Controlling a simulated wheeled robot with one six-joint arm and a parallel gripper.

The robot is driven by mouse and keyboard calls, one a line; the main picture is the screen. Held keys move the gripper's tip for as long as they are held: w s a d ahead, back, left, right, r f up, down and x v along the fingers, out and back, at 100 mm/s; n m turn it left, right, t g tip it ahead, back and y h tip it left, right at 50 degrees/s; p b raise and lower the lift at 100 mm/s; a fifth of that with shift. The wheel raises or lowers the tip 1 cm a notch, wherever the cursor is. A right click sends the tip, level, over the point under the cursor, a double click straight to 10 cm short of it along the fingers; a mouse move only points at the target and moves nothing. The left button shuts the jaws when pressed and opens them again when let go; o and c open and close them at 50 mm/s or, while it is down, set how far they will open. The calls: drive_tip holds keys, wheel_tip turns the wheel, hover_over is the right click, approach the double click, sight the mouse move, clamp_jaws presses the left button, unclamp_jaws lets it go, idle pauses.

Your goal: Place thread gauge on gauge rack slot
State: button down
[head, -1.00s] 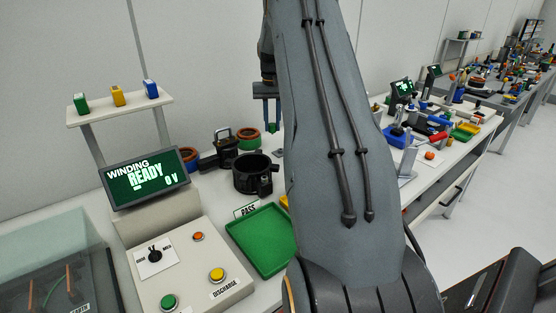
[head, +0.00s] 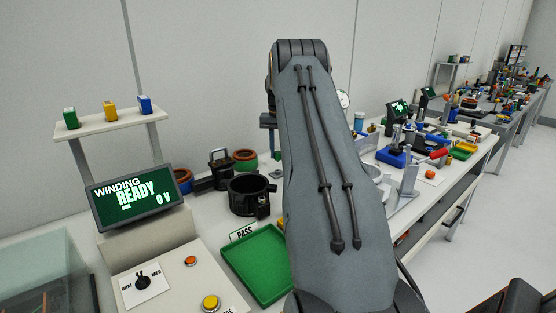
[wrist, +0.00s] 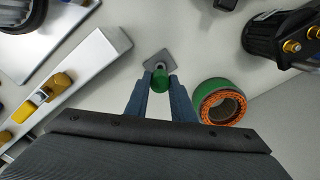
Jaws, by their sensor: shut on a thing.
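My gripper (wrist: 160,84) is shut on a green, round-ended thing, which I take to be the thread gauge (wrist: 160,79). The lower part of the gauge is hidden below its green end. A small grey square plate (wrist: 155,57) lies on the bench just beyond the fingertips in the wrist view; I take it to be part of the gauge rack slot. I cannot tell whether the gauge touches it. In the head view my gripper (head: 269,130) shows only partly beside my arm, and the plate (head: 277,173) shows below it.
A green ring with copper windings (wrist: 219,103) stands right of my gripper in the wrist view. A black housing (head: 249,194), a green tray (head: 258,262) and the winding tester's screen (head: 135,198) are on the bench in the head view. A long pale block (wrist: 85,75) lies to the left.

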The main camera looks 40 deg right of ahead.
sight(278, 160)
wheel_tip(278, 160, down, 4)
drive_tip(key=shift+r+p, duration=0.15)
drive_tip(key=shift+p, duration=0.4)
drive_tip(key=shift+f, duration=0.2)
drive_tip(key=shift+f+b, duration=0.3)
drive_tip(key=shift+f, duration=0.05)
drive_tip(key=shift+f, duration=0.15)
drive_tip(key=c, duration=1.5)
unclamp_jaws()
